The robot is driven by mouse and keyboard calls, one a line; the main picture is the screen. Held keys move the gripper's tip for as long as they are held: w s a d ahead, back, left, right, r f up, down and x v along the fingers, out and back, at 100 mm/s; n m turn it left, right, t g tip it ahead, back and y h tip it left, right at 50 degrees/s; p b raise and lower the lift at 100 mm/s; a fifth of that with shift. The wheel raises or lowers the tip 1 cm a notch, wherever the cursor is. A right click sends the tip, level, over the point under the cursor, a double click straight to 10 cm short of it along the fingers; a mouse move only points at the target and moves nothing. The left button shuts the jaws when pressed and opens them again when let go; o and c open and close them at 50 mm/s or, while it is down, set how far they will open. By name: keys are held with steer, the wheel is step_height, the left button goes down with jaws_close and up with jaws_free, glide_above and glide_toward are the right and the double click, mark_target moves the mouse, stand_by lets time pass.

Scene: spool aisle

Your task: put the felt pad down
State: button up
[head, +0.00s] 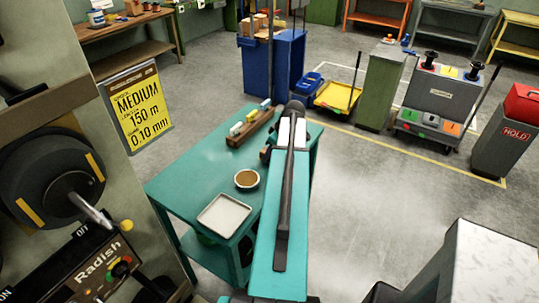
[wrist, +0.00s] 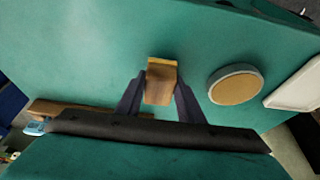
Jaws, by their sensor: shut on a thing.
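The felt pad (wrist: 161,86) looks like a small brown wood-grained block with a yellowish far edge. It sits between the two dark fingers of my gripper (wrist: 160,92), which is shut on it. Green tabletop lies beyond it in the wrist view; I cannot tell whether the pad touches the table. In the head view my arm hides the pad and most of the gripper. The teal table (head: 184,187) stands below the arm.
On the table are a round dish with a brown inside (head: 247,179), a pale tray (head: 224,215) and a wooden rack (head: 250,127) holding several small blocks. The dish (wrist: 235,88) is right of the pad in the wrist view. Bare tabletop lies left of the dish.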

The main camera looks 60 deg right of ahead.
steer(key=shift+f, duration=0.55)
steer(key=shift+f, duration=0.2)
steer(key=o, duration=1)
steer(key=shift+c, duration=0.2)
steer(key=shift+r, duration=0.15)
steer(key=b+v, duration=0.3)
steer(key=v, duration=0.9)
